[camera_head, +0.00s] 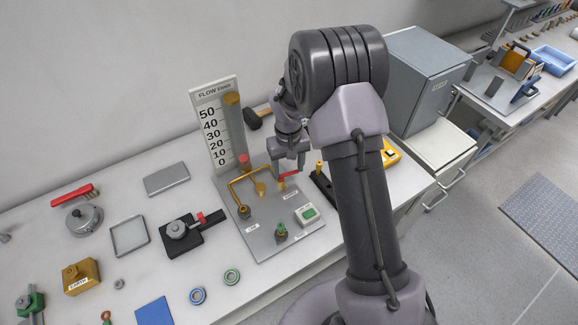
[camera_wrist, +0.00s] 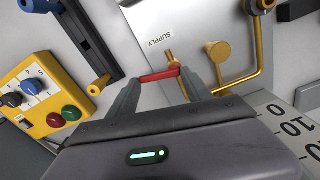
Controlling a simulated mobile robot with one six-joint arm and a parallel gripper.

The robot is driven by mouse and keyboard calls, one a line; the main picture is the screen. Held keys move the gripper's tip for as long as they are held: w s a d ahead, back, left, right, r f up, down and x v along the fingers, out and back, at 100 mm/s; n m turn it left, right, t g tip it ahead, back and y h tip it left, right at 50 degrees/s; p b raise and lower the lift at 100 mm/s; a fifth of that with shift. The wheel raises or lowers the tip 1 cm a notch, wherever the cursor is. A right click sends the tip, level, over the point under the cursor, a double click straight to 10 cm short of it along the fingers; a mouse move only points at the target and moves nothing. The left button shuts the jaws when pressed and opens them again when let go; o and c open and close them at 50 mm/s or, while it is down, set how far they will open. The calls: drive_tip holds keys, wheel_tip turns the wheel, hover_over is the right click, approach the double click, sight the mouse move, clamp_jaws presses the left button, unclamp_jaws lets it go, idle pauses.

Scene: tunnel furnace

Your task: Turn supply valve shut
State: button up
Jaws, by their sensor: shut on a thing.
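The supply valve has a red lever handle (camera_head: 289,175) on the grey panel (camera_head: 268,226), by the yellow pipe. In the wrist view the red handle (camera_wrist: 158,76) lies crosswise between my fingers, beside the SUPPLY label (camera_wrist: 160,38). My gripper (camera_head: 287,163) points down at the valve; in the wrist view my gripper (camera_wrist: 161,82) is shut on the handle. The valve's body is largely hidden by my fingers. The flow gauge (camera_head: 220,125) stands behind the panel, with a red float (camera_head: 244,161) low, around the 0 to 10 marks.
A yellow control box (camera_wrist: 45,95) with knobs and buttons and a black bar (camera_wrist: 85,42) lie near the valve. A green-button box (camera_head: 307,214) and a second valve (camera_head: 281,233) sit on the panel. A grey cabinet (camera_head: 428,75) stands right. Several loose tools fill the bench's left.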

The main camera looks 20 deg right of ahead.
drive_tip(key=shift+w+a+n+p, duration=0.1)
drive_tip(key=shift+w+n+p, duration=0.2)
drive_tip(key=shift+n, duration=0.8)
drive_tip(key=o, duration=1.4)
drive_tip(key=shift+c, duration=0.2)
wheel_tip(320, 180, up, 18)
drive_tip(key=p, duration=0.4)
drive_tip(key=shift+f, duration=0.25)
